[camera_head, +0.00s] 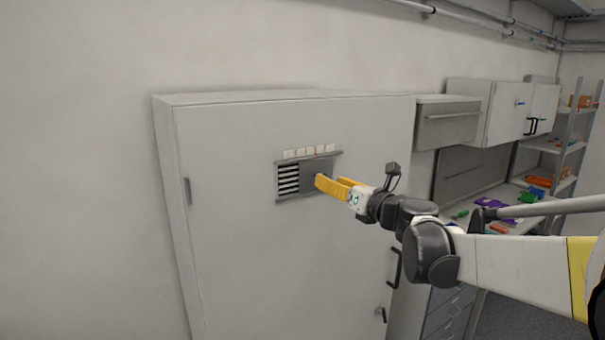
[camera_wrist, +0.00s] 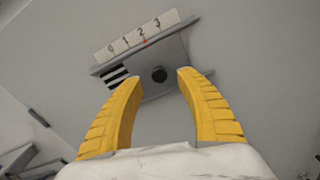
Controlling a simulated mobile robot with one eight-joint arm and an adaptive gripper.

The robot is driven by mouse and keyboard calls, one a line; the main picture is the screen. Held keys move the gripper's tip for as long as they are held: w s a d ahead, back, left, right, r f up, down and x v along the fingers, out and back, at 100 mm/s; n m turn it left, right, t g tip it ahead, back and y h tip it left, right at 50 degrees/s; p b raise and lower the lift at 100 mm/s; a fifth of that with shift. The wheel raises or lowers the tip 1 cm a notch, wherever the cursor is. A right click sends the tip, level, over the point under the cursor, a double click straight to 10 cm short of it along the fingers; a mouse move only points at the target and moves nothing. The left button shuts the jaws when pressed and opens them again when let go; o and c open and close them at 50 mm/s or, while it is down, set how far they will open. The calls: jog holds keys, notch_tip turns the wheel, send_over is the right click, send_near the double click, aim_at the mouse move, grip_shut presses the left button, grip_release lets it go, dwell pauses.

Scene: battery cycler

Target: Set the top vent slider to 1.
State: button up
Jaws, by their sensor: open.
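The top vent (camera_head: 289,180) is set high in the front of a tall grey cabinet, with dark slats bared at its left. A grey slider plate (camera_head: 318,167) covers the right part; it also shows in the wrist view (camera_wrist: 174,54). A white scale (camera_wrist: 134,36) above reads 0, 1, 2, 3. A small red mark (camera_wrist: 145,42) lies just below the 2. My gripper (camera_head: 329,180) is open and empty at the plate.
The cabinet (camera_head: 270,260) has a flat front with a handle (camera_head: 396,268) below my arm. To the right are a wall cupboard (camera_head: 500,115), a workbench with coloured items, and shelves (camera_head: 580,130). The space left of the cabinet is a bare wall.

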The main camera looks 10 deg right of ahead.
jog(key=shift+p+x, duration=0.35)
jog(key=shift+x, duration=1.9)
grip_shut()
